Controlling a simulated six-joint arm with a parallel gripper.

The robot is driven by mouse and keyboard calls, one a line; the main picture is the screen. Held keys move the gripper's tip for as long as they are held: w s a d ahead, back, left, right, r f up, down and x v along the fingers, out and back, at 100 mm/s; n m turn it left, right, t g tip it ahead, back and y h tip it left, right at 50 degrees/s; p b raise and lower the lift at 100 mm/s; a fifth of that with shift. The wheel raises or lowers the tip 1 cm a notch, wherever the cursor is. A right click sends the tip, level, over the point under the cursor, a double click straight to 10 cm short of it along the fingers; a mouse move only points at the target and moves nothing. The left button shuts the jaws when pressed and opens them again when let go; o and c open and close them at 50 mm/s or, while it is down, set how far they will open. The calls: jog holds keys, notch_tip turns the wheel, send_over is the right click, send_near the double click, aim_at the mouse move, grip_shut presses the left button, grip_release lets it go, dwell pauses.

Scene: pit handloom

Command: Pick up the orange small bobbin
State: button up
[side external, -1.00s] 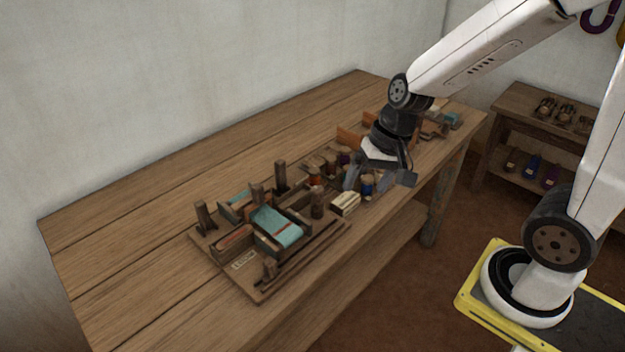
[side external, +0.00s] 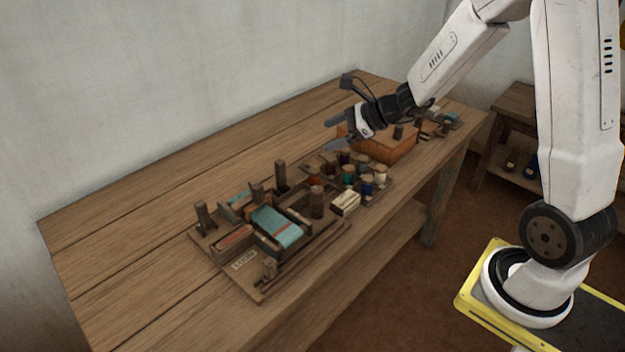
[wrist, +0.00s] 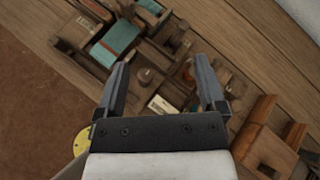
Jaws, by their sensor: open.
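The orange small bobbin (side external: 315,180) appears as a small orange-red spool at the left end of a group of bobbins on the bench, partly hidden by a wooden post in front of it. In the wrist view a small orange patch (wrist: 188,72), likely the same bobbin, shows just inside the right finger and is partly covered. My gripper (side external: 328,136) is open and empty. It hangs above the bench, behind and higher than the bobbins, apart from them. In the wrist view my fingers (wrist: 163,68) frame the area around the bobbins.
A small loom model with teal cloth (side external: 277,227) and upright posts stands to the left. A cream labelled box (side external: 345,202) sits in front of the bobbins. A brown wooden box (side external: 385,148) stands to their right. The back of the bench (side external: 180,185) is clear.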

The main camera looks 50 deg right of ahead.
jog(key=w+d+m+t+h, duration=0.3)
jog(key=d+m, duration=0.4)
jog(key=d, duration=0.1)
send_near(317, 171)
jog(key=shift+x, duration=1.15)
jog(key=shift+f, duration=0.15)
jog(key=shift+x, duration=1.25)
jog(key=shift+w+a, duration=0.1)
jog(key=shift+x, duration=2.45)
grip_shut()
